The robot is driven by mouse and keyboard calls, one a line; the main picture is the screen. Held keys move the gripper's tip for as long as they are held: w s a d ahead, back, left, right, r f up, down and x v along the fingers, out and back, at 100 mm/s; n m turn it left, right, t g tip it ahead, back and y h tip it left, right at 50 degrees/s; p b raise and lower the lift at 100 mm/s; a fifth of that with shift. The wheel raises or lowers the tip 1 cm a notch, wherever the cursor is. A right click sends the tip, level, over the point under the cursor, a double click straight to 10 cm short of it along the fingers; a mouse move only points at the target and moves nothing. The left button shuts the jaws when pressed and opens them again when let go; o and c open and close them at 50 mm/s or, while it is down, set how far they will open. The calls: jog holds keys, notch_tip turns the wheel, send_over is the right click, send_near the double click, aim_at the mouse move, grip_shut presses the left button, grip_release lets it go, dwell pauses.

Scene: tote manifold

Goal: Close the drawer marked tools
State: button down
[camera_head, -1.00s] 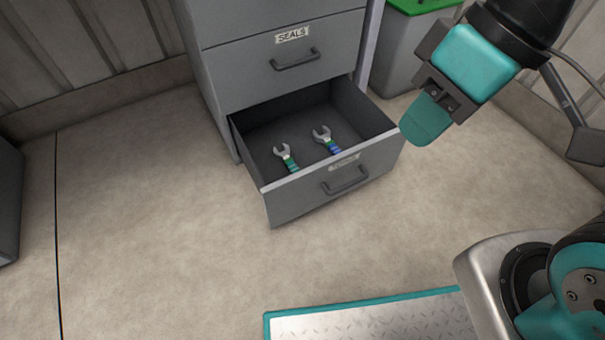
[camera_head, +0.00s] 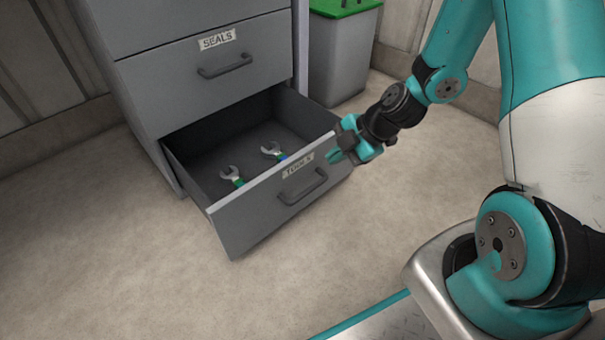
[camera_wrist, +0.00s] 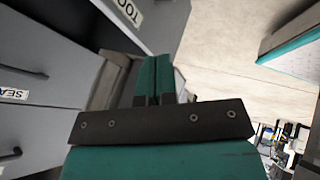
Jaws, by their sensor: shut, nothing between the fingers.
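The grey drawer marked TOOLS (camera_head: 245,225) is the lowest one of the cabinet and stands pulled out. Its front has a dark bar handle (camera_head: 302,187) below a white label. Two wrenches lie inside: one with a green grip (camera_head: 232,176) and one with a blue grip (camera_head: 273,152). My gripper (camera_head: 335,156) is shut and empty at the upper right end of the drawer front; whether it touches cannot be told. In the wrist view my gripper's fingers (camera_wrist: 154,80) are together, with the drawer front and part of its label (camera_wrist: 130,10) beyond them.
The drawer marked SEALS (camera_head: 165,85) above is shut. A grey bin with a green lid (camera_head: 345,8) stands right of the cabinet, behind my arm. Open floor (camera_head: 110,250) lies in front and left of the drawer.

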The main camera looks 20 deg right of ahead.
aim_at(288, 176)
jog(key=shift+w+a+f+b, duration=1)
jog(key=shift+w+f+b, duration=0.2)
jog(key=shift+f+b, duration=0.15)
jog(key=shift+w+a+f+b, duration=1.05)
jog(key=shift+w+f+b, duration=0.1)
jog(key=shift+f+b, duration=0.15)
jog(key=shift+w+a+f+b, duration=1)
jog(key=shift+w+f+b, duration=0.2)
jog(key=shift+f+b, duration=0.15)
